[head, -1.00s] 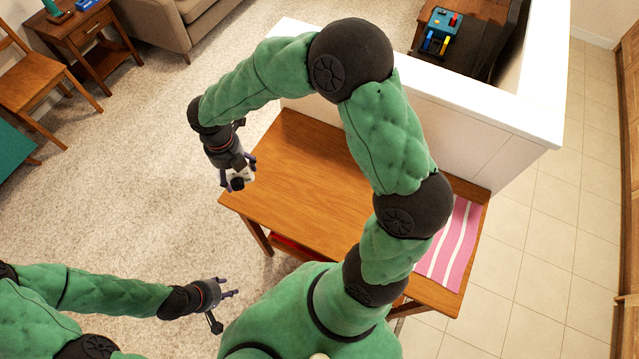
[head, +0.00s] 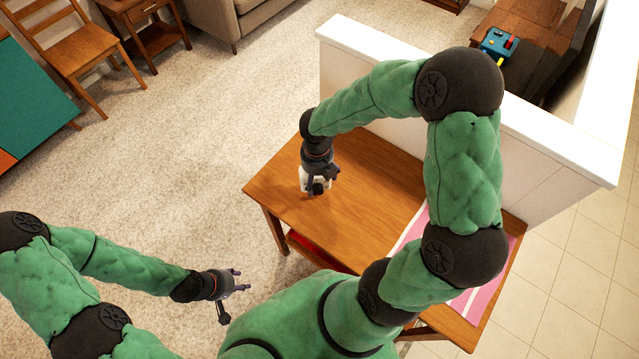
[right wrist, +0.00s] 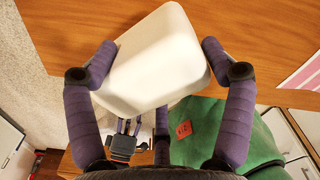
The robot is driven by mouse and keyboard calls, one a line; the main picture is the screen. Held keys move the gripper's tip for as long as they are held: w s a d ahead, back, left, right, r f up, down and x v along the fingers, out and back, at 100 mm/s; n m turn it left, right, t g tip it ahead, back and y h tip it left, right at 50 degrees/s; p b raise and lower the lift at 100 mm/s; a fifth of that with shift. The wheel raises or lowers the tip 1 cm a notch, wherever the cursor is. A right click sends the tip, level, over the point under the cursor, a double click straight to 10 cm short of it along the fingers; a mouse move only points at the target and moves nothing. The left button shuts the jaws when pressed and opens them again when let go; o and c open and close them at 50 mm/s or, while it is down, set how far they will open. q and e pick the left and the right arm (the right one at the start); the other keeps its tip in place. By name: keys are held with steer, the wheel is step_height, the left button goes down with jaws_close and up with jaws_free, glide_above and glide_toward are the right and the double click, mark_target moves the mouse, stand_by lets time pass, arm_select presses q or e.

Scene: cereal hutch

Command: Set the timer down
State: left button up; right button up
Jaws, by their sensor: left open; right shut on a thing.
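The timer (head: 307,180) is white, with a dark round part near its lower side, over the left part of the wooden table (head: 270,195). My right gripper (head: 318,184) is shut on it. In the right wrist view the pale, rounded body of the timer (right wrist: 155,62) sits between the purple fingers of my right gripper (right wrist: 160,62). I cannot tell whether the timer touches the tabletop. My left gripper (head: 238,283) is open and empty, over the floor in front of the table.
A pink striped cloth (head: 480,298) lies on the table's right end, partly behind my right arm. A white half wall (head: 375,105) stands along the table's back edge. The tabletop around the timer is bare. A wooden chair (head: 75,65) stands far off at upper left.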

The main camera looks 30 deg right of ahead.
mark_target(319, 184)
steer(key=f, duration=0.1)
steer(key=f+b, duration=0.2)
steer(key=f, duration=0.1)
steer(key=shift+s+d, duration=0.15)
steer(key=shift+d, duration=0.15)
steer(key=shift+r, duration=0.1)
steer(key=o, duration=1.2)
steer(key=shift+c, duration=0.2)
step_height(319, 184, up, 12)
steer(key=p, duration=0.4)
steer(key=shift+p, duration=0.4)
